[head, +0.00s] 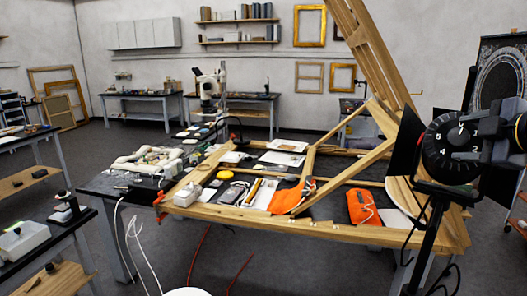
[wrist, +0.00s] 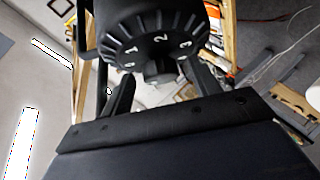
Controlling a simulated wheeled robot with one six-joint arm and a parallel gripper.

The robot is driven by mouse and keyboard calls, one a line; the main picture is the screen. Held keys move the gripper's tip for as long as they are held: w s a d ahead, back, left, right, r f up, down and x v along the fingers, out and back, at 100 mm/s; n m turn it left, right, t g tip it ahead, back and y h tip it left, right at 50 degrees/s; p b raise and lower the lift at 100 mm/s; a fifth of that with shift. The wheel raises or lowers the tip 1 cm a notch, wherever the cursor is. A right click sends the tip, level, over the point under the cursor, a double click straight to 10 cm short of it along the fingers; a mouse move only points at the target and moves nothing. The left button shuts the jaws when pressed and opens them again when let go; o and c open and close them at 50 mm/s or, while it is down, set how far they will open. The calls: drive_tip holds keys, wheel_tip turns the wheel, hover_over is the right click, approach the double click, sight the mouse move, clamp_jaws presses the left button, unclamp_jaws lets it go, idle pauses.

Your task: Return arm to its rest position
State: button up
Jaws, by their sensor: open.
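A black lamp (head: 448,150) with a numbered dial and flaps stands on a dark stand at the right of the head view. In the wrist view, its dial (wrist: 150,35) fills the upper middle, with numbers 0 to 3 showing and a small dark knob at its centre. My gripper (wrist: 162,92) is open, with one dark finger on each side below the dial. Nothing shows held between the fingers. I cannot tell whether a finger touches the dial. In the head view, dark grey parts of my gripper (head: 488,130) come in from the right edge beside the dial.
A worktable (head: 335,228) with wooden frame bars, orange cloths (head: 362,207) and small tools stands in the middle. A leaning wooden frame (head: 365,50) rises close left of the lamp. A side table (head: 45,243) stands at left. Open floor (head: 270,270) lies in front, with cables.

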drive_tip(key=a+b+v, duration=0.1)
drive_tip(key=v, duration=0.9)
drive_tip(key=x, duration=0.3)
drive_tip(key=p+x, duration=0.1)
drive_tip(key=x, duration=0.3)
drive_tip(key=d+x, duration=0.1)
drive_tip(key=x, duration=0.3)
drive_tip(key=shift+w+a, duration=0.1)
drive_tip(key=shift+w, duration=0.05)
drive_tip(key=shift+f+m+t, duration=0.1)
drive_tip(key=shift+m+t, duration=0.2)
drive_tip(key=shift+m, duration=0.2)
drive_tip(key=shift+s+m+t+h, duration=0.25)
drive_tip(key=shift+m+t+h, duration=0.25)
drive_tip(key=shift+m, duration=0.3)
drive_tip(key=shift+w+f+m+t+h, duration=0.1)
drive_tip(key=shift+m+t+h, duration=0.3)
drive_tip(key=shift+m, duration=0.5)
drive_tip(key=shift+a+m+t+h, duration=0.15)
drive_tip(key=shift+m+t+h, duration=0.3)
drive_tip(key=shift+m, duration=0.45)
drive_tip(key=shift+a+f+m+t+h, duration=0.1)
drive_tip(key=shift+m+t+h, duration=0.3)
drive_tip(key=shift+m+h, duration=1.1)
drive_tip(key=shift+a+f+m+t+h, duration=0.1)
drive_tip(key=shift+m+t+h, duration=0.25)
drive_tip(key=shift+m+h, duration=1.15)
drive_tip(key=shift+m+y+b, duration=0.3)
drive_tip(key=shift+m+y, duration=0.05)
drive_tip(key=shift+m, duration=0.35)
